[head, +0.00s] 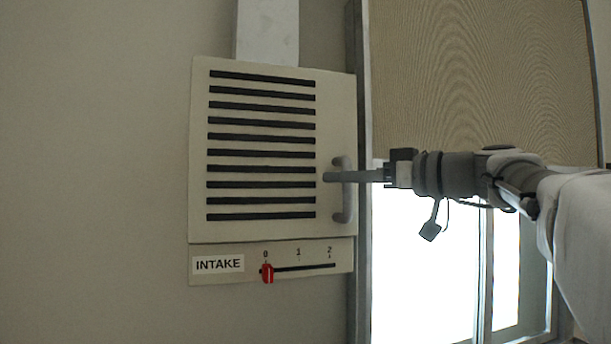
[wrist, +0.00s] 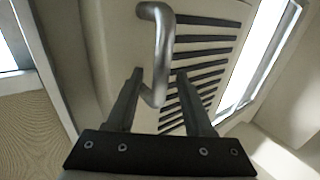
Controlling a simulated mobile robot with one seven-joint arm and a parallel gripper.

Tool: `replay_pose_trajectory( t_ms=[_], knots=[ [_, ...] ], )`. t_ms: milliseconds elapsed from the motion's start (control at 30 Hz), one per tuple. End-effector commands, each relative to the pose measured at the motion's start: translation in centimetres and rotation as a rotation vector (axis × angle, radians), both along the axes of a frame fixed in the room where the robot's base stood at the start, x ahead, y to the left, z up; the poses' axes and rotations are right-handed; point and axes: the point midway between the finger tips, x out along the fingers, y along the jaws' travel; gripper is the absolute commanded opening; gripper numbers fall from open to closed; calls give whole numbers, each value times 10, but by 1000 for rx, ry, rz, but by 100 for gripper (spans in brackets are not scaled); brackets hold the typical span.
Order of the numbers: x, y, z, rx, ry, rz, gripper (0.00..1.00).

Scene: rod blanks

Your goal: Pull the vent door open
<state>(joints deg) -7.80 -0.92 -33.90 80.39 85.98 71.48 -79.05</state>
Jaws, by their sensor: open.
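The vent door (head: 262,130) is a cream panel with several dark slats, and it looks shut against the wall. Its slats (wrist: 205,62) also show in the wrist view. A grey bar handle (head: 346,206) stands upright near the door's right edge. In the wrist view the handle (wrist: 162,40) runs down between my two fingers. My gripper (head: 330,177) reaches in from the right, its fingers crossing the handle at mid-height. In the wrist view my gripper (wrist: 158,74) is open, with a finger on each side of the handle and a visible gap.
Below the door is a strip with an INTAKE label (head: 218,264) and a red slider (head: 267,273) at 0. A pale duct (head: 267,32) rises above the door. A window (head: 425,260) with a tan blind (head: 480,80) lies to the right, behind my arm.

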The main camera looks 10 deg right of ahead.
Motion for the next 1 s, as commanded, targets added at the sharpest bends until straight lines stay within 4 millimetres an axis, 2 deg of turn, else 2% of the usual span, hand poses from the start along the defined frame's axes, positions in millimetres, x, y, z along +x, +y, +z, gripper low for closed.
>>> replay_pose_trajectory(
  t_ms=[167, 400, 467, 1000],
  knots=[
    [0, 0, 0, 0, 0, 0, 52],
    [0, 0, 0, 0, 0, 0, 9],
    [0, 0, 0, 0, 0, 0, 0],
    [0, 0, 0, 0, 0, 0, 0]
  ],
)
